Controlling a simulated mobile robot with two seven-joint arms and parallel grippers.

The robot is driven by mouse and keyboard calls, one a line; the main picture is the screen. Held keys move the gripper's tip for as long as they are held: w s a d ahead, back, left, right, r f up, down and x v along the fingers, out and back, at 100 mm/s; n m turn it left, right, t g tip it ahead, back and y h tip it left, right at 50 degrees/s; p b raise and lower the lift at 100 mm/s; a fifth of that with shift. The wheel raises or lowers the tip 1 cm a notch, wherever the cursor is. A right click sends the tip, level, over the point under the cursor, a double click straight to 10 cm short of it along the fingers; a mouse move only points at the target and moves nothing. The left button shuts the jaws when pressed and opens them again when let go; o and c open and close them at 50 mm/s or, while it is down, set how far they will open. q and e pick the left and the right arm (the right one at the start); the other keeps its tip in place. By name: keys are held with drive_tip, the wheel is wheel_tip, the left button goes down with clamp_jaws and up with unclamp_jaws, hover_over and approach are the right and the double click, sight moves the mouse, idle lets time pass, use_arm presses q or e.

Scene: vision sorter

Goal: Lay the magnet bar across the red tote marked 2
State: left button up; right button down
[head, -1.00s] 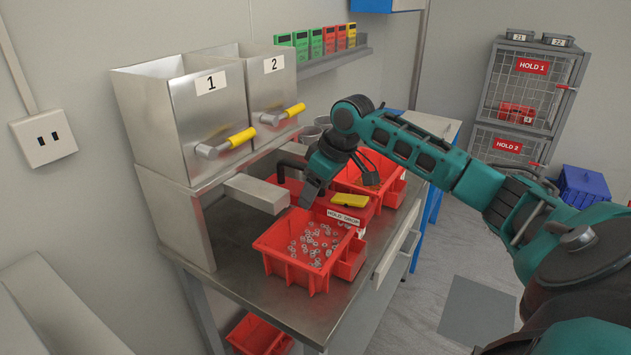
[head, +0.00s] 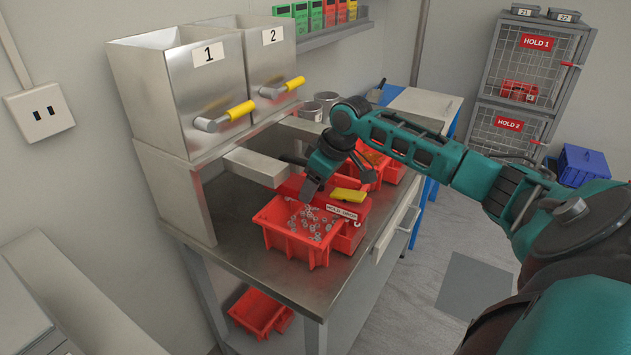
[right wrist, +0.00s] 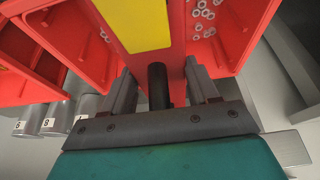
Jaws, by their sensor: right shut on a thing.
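My right gripper (head: 311,192) hangs over the rear edge of the front red tote (head: 268,242), which holds loose metal nuts. Another red tote (head: 401,166) with orange contents stands farther back, partly behind my arm. I cannot read a 2 on either tote. My left gripper is out of view.
A yellow block (head: 349,195) sits on the red bin between the totes, beside the HOLD DROP label (head: 341,212). Steel hoppers 1 (head: 180,95) and 2 (head: 270,65) stand at the left, with a chute (head: 256,167) close to my gripper.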

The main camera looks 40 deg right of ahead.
drive_tip(key=shift+r, duration=0.15)
drive_tip(key=c, duration=0.6)
unclamp_jaws()
drive_tip(key=o, duration=0.4)
drive_tip(key=shift+s+f, duration=0.1)
drive_tip(key=shift+f, duration=0.1)
drive_tip(key=v, duration=1.3)
